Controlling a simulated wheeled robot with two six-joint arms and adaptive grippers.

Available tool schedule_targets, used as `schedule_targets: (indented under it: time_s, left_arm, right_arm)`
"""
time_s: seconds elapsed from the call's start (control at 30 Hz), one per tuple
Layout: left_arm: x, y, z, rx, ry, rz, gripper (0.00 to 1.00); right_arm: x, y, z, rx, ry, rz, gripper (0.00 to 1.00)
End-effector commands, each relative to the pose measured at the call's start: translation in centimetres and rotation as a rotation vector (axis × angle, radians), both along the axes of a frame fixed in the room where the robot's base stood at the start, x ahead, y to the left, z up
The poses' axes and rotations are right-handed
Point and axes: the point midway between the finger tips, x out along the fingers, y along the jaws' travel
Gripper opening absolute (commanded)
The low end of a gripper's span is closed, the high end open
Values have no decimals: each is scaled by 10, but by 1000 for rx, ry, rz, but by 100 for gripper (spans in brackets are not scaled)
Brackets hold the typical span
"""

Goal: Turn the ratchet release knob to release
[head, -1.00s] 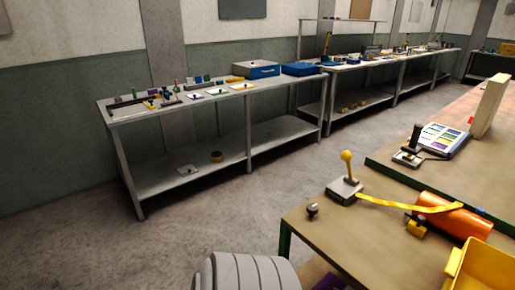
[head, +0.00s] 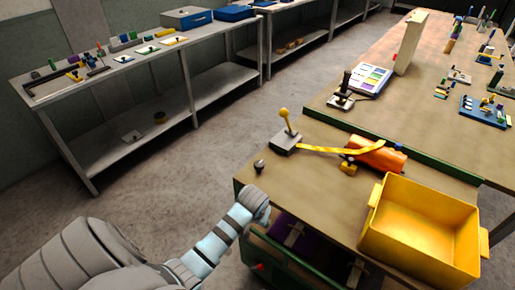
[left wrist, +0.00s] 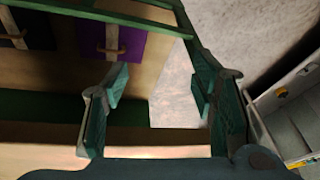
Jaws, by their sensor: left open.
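A yellow ball-topped lever (head: 284,115) stands on a grey base (head: 286,146) near the table's left edge. A yellow strap (head: 325,150) runs from this base to an orange cylinder (head: 376,154). A small dark knob (head: 259,166) stands near the table corner, and a yellow block with a dark top (head: 349,168) sits beside the cylinder. I cannot tell which is the ratchet release knob. My left arm reaches the table's near-left corner; its fingers are hidden in the head view. In the left wrist view my left gripper (left wrist: 157,97) is open and empty. My right gripper is out of view.
A yellow bin (head: 418,232) fills the table's near right. A green ledge (head: 390,148) crosses behind the cylinder. Under the tabletop are drawers or panels, one purple (left wrist: 122,45). Bare floor lies between this table and the grey bench (head: 110,75).

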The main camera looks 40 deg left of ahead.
Motion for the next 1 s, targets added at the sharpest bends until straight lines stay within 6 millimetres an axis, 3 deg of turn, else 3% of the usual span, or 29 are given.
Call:
schedule_targets:
  time_s: [0.03,0.1,0.2,0.3,0.37,0.43,0.53,0.8,1.0]
  left_arm:
    - [21,5,61,4,-40,48,52]
    - [49,17,120,-1,-72,160,52]
    - [81,36,165,-21,-92,308,52]
    - [101,50,196,-42,-107,412,52]
    - [107,54,207,-52,-111,450,52]
    - [111,58,209,-58,-113,472,52]
    - [115,62,194,-58,-111,475,52]
    - [134,83,120,-57,-110,473,52]
    - [145,94,85,-58,-113,470,52]
  right_arm:
    - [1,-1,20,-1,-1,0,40]
    - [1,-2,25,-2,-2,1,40]
    - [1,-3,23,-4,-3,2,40]
    - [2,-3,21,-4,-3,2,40]
    - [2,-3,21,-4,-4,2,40]
    - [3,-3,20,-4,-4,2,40]
    - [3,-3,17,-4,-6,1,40]
    - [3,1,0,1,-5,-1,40]
    - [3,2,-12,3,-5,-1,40]
